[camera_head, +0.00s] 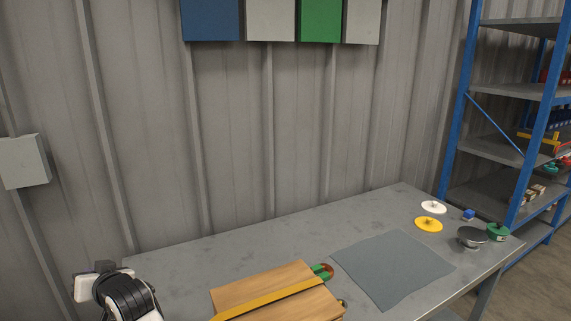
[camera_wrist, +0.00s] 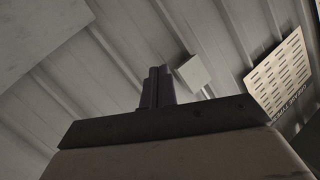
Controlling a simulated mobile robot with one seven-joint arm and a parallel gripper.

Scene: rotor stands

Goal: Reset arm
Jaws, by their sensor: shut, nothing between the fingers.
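My arm (camera_head: 122,293) shows at the lower left of the head view, folded near the left end of the grey table (camera_head: 290,238). My gripper (camera_wrist: 157,88) shows in the wrist view. Its dark fingers are together with nothing between them, pointing up toward the corrugated wall. It is apart from everything on the table. The fingertips cannot be made out in the head view.
A wooden board with a yellow strip (camera_head: 262,290) lies at the table's front. A grey mat (camera_head: 392,266) is right of it. White (camera_head: 434,207) and yellow (camera_head: 428,225) discs and a grey round stand (camera_head: 471,237) are at the right. A blue shelf rack (camera_head: 453,110) stands beyond.

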